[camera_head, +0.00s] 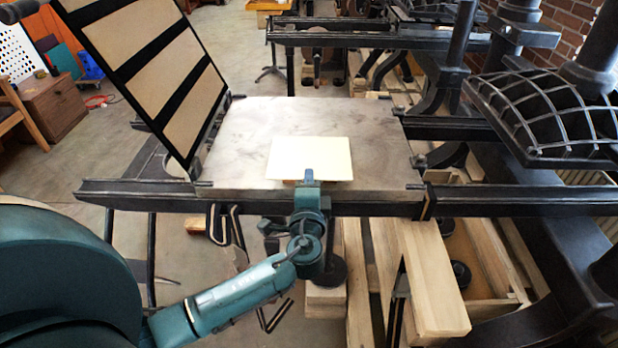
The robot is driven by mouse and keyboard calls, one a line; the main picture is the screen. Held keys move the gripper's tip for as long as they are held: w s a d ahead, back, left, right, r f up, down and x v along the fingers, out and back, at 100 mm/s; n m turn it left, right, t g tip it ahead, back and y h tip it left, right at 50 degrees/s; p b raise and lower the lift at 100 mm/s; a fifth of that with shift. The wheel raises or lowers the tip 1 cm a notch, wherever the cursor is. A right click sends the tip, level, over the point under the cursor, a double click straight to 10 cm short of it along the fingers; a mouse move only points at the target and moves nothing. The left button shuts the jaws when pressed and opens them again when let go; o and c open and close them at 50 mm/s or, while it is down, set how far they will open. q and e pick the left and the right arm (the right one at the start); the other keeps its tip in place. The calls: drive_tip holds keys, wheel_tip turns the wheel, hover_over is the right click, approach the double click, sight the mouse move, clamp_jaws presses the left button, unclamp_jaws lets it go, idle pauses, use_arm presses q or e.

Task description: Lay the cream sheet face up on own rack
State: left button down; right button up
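The cream sheet (310,153) is a flat, pale, blank-looking rectangle over the near middle of the grey metal press bed (240,135). My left gripper (309,178) comes up from below and meets the sheet's near edge at about its middle. Its narrow fingers look closed on that edge. A small brown strip shows under the near edge; I cannot tell what it is, nor how high the sheet is above the bed. My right gripper is not in view. I cannot make out which rack is the sheet's own.
A hinged black frame with tan panels (150,60) stands open at the bed's left. Dark rails (520,200) run along the bed. A ribbed black platen (550,120) hangs at the right. Wooden beams (430,280) lie below right. The bed's far part is bare.

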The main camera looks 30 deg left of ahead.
use_arm(q)
drive_tip(key=s+d+r, duration=0.2)
drive_tip(key=s, duration=0.3)
drive_tip(key=shift+s+d+r, duration=0.3)
drive_tip(key=shift+r, duration=0.05)
idle(0.3)
drive_tip(key=shift+s, duration=0.1)
